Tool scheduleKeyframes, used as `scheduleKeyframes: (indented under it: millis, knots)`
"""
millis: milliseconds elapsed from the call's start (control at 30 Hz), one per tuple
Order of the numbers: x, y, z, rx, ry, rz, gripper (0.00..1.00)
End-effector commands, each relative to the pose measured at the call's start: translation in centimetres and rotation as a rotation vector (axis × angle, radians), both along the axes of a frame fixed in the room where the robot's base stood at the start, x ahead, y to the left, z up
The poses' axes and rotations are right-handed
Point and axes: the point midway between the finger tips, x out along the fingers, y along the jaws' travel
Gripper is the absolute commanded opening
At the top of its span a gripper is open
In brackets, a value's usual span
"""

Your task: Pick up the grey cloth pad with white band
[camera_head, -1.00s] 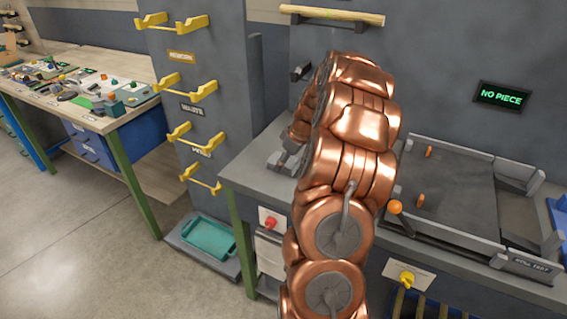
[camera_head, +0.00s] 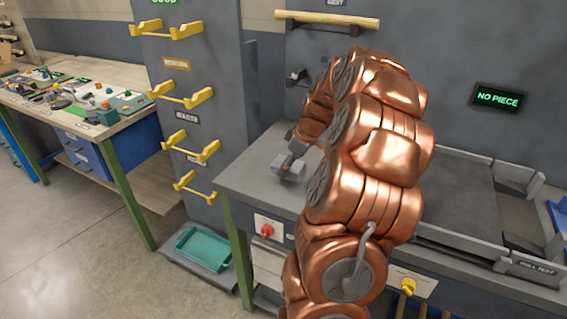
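My copper-coloured arm reaches up and over the grey bench top (camera_head: 250,165), bending down at its far end. My gripper (camera_head: 288,167) shows small and grey at the left of the arm, low over the bench top. Its fingers blend with the grey surface, so I cannot tell whether they are open or shut, or whether anything is between them. I cannot make out the grey cloth pad with white band for sure. It may be hidden at the gripper or behind the arm.
A pull-test fixture (camera_head: 455,195) with raised rails stands right of my arm, under a "NO PIECE" display (camera_head: 498,97). A grey post with yellow hooks (camera_head: 182,97) stands left. A teal tray (camera_head: 205,248) lies low. A cluttered wooden bench (camera_head: 120,110) is farther left.

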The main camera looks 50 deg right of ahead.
Motion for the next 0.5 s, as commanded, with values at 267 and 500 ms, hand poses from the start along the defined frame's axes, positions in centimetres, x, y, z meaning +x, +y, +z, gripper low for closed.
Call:
scheduleKeyframes:
  millis: [267,500]
  knots:
    - [-5.1,1.4,0.3,0.002,-0.003,-0.002,0.32]
    - [-8.6,2.4,0.7,0.002,-0.001,-0.001,0.32]
